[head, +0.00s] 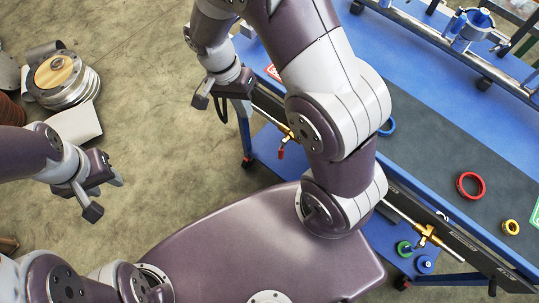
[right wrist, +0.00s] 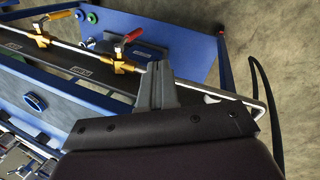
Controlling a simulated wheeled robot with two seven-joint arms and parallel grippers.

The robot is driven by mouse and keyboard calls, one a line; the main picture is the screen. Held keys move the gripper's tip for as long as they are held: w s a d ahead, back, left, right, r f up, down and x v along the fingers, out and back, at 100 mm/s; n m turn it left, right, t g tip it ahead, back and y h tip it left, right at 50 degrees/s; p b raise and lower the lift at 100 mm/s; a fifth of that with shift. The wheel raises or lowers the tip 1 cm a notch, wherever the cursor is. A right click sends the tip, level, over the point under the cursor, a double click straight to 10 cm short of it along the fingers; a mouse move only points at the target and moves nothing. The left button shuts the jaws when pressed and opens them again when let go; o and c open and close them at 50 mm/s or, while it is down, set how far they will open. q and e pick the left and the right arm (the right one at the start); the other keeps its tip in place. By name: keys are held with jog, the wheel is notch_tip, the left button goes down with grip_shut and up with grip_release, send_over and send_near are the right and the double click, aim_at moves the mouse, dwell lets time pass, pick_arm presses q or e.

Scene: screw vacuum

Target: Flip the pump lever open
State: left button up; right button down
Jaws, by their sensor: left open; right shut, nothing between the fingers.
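A brass valve with a red lever (head: 281,152) is on the pipe along the table's near side. In the right wrist view the red lever (right wrist: 133,35) points up to the right from its brass body (right wrist: 124,56), and an orange-red lever (right wrist: 62,14) stands on a second brass valve (right wrist: 38,40). I cannot tell which of them is the pump lever. My right gripper (head: 213,98) is shut and empty beside the table's left end; its closed fingers (right wrist: 158,85) are apart from the red lever. My left gripper (head: 105,195) is open and empty over the floor, far from the table.
The blue table (head: 460,90) has a dark strip along it, with a red ring (head: 470,185), a yellow ring (head: 510,227) and a blue ring (head: 387,127). Another brass valve (head: 425,235) is on the near pipe. A round metal stack (head: 65,80) stands on the floor at left.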

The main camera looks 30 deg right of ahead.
aim_at(282, 150)
pick_arm(q)
notch_tip(282, 150, down, 4)
jog(key=shift+s+r+b, duration=0.15)
jog(key=shift+r+b, duration=0.05)
jog(key=shift+b, duration=0.8)
pick_arm(e)
jog(key=s+d+f+m, duration=0.1)
jog(key=s+d+f, duration=0.1)
jog(key=f, duration=0.4)
jog(key=s+d+f, duration=0.1)
jog(key=s+f, duration=0.3)
jog(key=f, duration=0.2)
jog(key=shift+d+m+g+h, duration=0.3)
jog(key=shift+d+m, duration=0.1)
pick_arm(q)
jog(key=shift+r, duration=0.1)
pick_arm(e)
jog(key=shift+s, duration=0.15)
pick_arm(q)
jog(key=shift+w+r, duration=0.15)
jog(key=shift+w, duration=0.35)
pick_arm(e)
jog(key=shift+g, duration=0.4)
